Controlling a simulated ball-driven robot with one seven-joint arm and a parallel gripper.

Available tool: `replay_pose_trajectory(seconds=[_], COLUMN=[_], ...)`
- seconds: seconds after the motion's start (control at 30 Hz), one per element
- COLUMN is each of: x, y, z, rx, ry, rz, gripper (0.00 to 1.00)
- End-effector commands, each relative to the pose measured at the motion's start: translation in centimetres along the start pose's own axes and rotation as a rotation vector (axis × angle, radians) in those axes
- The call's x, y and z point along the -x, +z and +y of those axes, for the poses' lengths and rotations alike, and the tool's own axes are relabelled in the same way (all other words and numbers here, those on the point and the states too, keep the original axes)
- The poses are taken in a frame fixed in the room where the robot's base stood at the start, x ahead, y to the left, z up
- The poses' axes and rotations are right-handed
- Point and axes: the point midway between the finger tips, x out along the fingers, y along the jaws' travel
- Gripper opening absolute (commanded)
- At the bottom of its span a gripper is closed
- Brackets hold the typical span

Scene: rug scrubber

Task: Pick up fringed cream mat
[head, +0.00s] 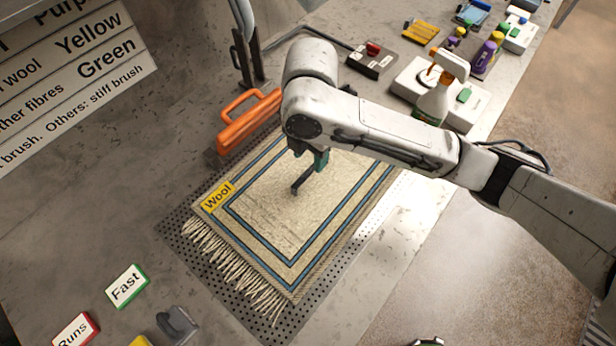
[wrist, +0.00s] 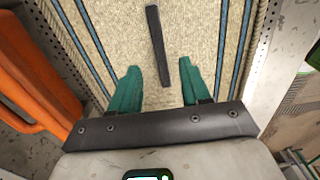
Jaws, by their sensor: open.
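The cream mat (head: 270,225) has blue border stripes, a fringe along its lower left edge and a yellow "Wool" label (head: 217,196). It lies flat on a dark perforated plate (head: 335,285). My gripper (head: 307,180) is over the mat's upper middle part, partly hidden by my arm. In the wrist view its two green fingers (wrist: 158,90) are apart with nothing held, and the mat (wrist: 125,45) lies beyond them. A dark bar (wrist: 157,45) shows on or above the mat, between and beyond the fingertips; its contact with the mat is unclear.
An orange handled tool (head: 245,122) stands close by the mat's upper left edge. A spray bottle (head: 437,95) stands at the upper right. "Fast" (head: 127,287) and "Runs" (head: 76,330) cards lie at the lower left. The bench's right edge is open to the floor.

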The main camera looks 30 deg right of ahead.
Motion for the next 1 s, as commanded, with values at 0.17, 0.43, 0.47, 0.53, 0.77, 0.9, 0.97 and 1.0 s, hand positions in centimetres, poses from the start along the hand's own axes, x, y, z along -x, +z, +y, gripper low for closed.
replay_pose_trajectory(seconds=[0.17,0.43,0.47,0.53,0.77,0.9,0.97,1.0], x=[-1.8,-5.0,-5.1,-5.2,-5.2,-5.2,-5.2,-5.2], y=[-0.3,-0.5,-0.5,-0.5,-0.5,-0.5,-0.5,-0.5], z=[-0.1,0.0,0.0,0.0,0.0,0.0,0.0,0.0], rx=[-0.003,-0.002,-0.002,-0.001,-0.001,-0.001,-0.001,-0.001], ry=[-0.004,-0.001,-0.001,-0.001,0.000,0.000,0.000,0.000], rz=[0.001,0.000,0.000,0.000,0.000,0.000,0.000,0.000], gripper=[0.47,0.47,0.47,0.47,0.39,0.26,0.20,0.16])
